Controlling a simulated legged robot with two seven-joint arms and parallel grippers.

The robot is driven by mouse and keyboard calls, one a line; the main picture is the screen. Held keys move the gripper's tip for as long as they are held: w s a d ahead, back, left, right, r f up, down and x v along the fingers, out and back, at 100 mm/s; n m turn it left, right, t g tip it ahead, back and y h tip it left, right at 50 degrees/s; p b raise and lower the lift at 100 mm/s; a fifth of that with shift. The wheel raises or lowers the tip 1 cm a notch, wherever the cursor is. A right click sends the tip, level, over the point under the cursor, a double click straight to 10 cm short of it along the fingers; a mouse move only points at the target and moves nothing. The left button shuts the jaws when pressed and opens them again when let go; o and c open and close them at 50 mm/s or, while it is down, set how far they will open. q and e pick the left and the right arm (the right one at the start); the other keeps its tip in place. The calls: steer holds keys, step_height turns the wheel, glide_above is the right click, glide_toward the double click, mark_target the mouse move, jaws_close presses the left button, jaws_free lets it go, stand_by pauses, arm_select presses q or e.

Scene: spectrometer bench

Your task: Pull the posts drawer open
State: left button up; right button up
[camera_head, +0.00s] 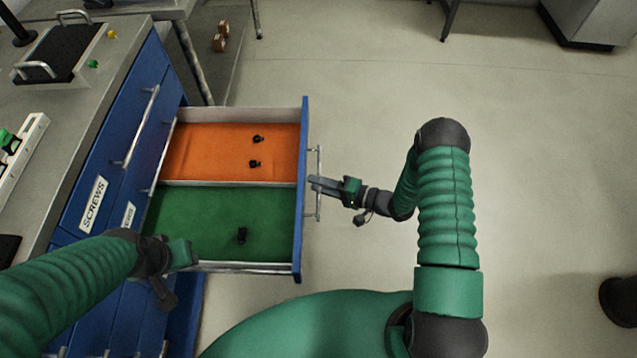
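A blue drawer (302,245) stands pulled far out from the bench, its front facing right. Its label is out of sight, so I cannot read whether it is the posts drawer. Inside are an orange section (205,150) with two small black parts and a green section (215,210) with one black part. My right gripper (317,184) is at the silver drawer handle (318,207), its fingers close together across the bar and apparently shut on it. My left gripper (172,275) is by the drawer's near left corner; its fingers are unclear.
The bench holds a black plate with handles (62,50) and a white rack (20,155). A closed drawer labelled SCREWS (93,205) is beside the open one. The floor (540,170) to the right is mostly clear.

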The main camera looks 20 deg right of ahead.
steer(key=shift+d+r, duration=0.1)
steer(key=shift+r, duration=0.1)
steer(key=p+v, duration=0.2)
steer(key=v, duration=1.4)
steer(key=shift+s+d, duration=0.25)
steer(key=shift+s, duration=0.05)
steer(key=shift+f, duration=0.1)
